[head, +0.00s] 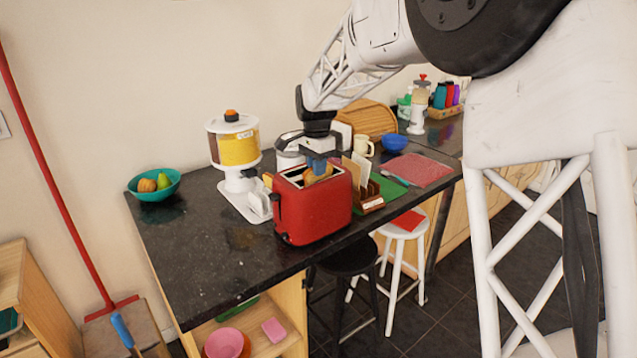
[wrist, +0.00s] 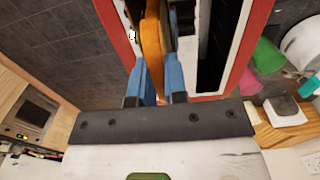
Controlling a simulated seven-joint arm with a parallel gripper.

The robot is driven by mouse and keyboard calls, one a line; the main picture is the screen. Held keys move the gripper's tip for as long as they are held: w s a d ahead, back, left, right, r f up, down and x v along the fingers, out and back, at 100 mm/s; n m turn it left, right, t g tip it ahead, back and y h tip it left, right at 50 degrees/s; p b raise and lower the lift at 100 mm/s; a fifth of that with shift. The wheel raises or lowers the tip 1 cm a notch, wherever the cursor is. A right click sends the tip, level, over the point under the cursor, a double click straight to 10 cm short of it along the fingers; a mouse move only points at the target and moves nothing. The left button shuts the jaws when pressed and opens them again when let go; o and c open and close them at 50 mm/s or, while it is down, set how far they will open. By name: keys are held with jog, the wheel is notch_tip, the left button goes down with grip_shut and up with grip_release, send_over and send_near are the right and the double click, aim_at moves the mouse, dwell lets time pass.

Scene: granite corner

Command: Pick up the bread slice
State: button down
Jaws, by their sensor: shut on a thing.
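The bread slice (wrist: 152,45) is golden brown and stands on edge in one slot of the red toaster (head: 312,208). In the head view only a small part of the bread (head: 318,174) shows at the toaster's top. My gripper (head: 318,165) is directly above the toaster, pointing down. In the wrist view its blue fingers (wrist: 160,80) are on both sides of the bread and shut on it. The toaster's red rim (wrist: 117,30) surrounds the slots, and the other slot looks dark and empty. The bread's lower part is hidden in the slot.
A cereal dispenser (head: 234,150) stands left of the toaster, and a teal fruit bowl (head: 150,194) is farther left. A wooden rack (head: 370,200) stands close on the right, beside a green mat (head: 388,190) and a pink mat (head: 418,170). The front-left dark counter (head: 210,270) is clear.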

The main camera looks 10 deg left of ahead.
jog(key=shift+r, duration=0.15)
jog(key=shift+r, duration=4.85)
jog(key=shift+w, duration=0.15)
